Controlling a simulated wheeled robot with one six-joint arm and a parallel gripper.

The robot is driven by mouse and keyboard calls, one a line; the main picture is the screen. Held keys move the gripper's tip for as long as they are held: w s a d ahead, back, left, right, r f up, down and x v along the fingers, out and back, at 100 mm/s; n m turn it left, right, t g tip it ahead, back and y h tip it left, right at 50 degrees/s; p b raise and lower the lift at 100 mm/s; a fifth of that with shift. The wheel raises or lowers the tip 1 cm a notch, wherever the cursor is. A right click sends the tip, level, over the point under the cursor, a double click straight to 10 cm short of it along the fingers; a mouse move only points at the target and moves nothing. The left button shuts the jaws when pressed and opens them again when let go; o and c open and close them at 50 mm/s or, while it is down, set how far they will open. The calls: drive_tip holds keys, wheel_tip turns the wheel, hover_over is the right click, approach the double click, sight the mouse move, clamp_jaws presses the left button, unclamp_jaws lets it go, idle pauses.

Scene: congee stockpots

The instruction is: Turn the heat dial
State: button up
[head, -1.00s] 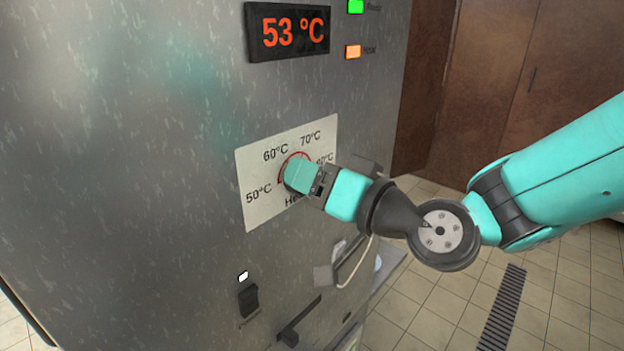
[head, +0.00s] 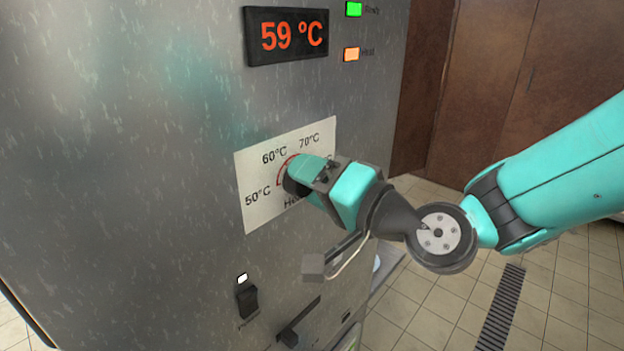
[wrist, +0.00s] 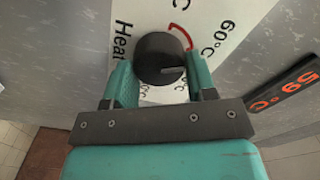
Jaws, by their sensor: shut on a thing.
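The heat dial (wrist: 159,60) is a dark round knob on a white scale plate (head: 250,213) on the steel panel. In the wrist view a pale pointer line shows on its face. The plate is marked 50°C, 60°C and 70°C, with a red arc beside the knob. My gripper (wrist: 157,75) is shut on the dial, one finger on each side. In the head view my gripper hides most of the dial and part of the plate. The display (head: 287,36) reads 59 °C; it also shows in the wrist view (wrist: 283,90).
A green Ready lamp (head: 353,9) and an orange Heat lamp (head: 351,54) are lit. Below the plate are a black switch (head: 247,299) with a white light and a slotted lever (head: 290,337). Tiled floor with a drain grate (head: 502,308) is open at right.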

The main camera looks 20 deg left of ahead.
drive_tip(key=shift+w, duration=0.1)
drive_tip(key=o, duration=0.9)
drive_tip(key=shift+d, duration=0.15)
drive_tip(key=shift+b+v, duration=5.5)
drive_tip(key=shift+v, duration=3.15)
